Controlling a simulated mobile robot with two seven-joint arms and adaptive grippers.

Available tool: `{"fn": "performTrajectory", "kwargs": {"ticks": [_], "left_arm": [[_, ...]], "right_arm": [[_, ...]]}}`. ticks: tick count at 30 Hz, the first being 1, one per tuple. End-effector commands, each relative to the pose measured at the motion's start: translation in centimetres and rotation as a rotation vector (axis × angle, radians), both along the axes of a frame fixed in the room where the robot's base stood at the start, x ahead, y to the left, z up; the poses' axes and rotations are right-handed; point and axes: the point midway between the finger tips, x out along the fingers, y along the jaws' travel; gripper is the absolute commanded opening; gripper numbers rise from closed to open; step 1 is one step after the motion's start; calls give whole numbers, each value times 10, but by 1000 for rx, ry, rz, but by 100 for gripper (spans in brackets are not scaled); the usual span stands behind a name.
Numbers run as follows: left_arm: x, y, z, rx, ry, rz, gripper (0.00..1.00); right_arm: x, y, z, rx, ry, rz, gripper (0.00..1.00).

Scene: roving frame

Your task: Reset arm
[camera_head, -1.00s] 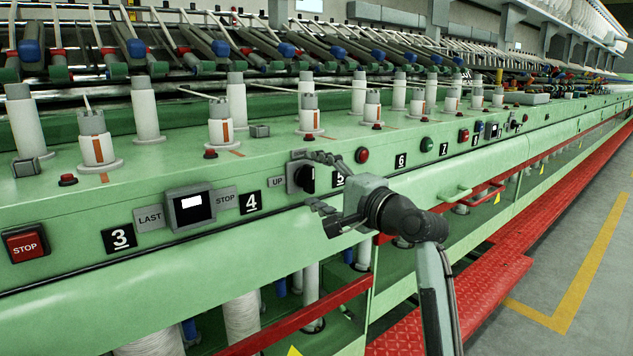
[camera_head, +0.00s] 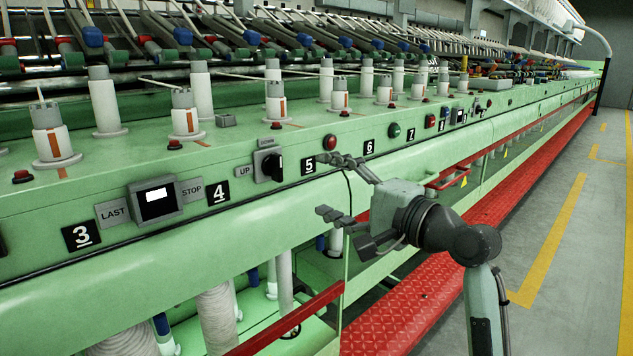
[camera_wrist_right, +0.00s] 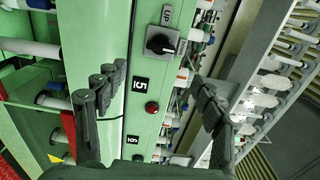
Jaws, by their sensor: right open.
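My right gripper (camera_head: 325,187) is open and empty in front of the green machine's front panel, to the right of the rotary switch (camera_head: 268,164) and apart from it. The switch is a black knob on a grey plate, with an "UP" label at its left. In the right wrist view the same switch (camera_wrist_right: 160,42) shows beyond the spread fingers of the gripper (camera_wrist_right: 157,76), with nothing between them. My left gripper is not in view.
The panel carries a small display box (camera_head: 155,201), number plates and a red button (camera_head: 330,141). A red rail (camera_head: 290,320) and a red tread-plate step (camera_head: 400,312) run below. The grey floor (camera_head: 590,260) at the right is clear.

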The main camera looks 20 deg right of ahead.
Motion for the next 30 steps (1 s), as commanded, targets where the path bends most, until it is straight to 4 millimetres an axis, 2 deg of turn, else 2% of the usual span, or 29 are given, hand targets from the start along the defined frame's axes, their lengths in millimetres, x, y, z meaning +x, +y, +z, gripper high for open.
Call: {"fn": "performTrajectory", "kwargs": {"ticks": [10, 14, 30], "left_arm": [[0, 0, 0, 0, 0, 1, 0], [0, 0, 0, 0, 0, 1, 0], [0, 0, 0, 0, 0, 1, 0]], "right_arm": [[-1, 0, 0, 0, -1, 0, 69], [6, 2, 0, 2, 0, 1, 69], [94, 34, 1, 1, -2, 1, 69]]}}
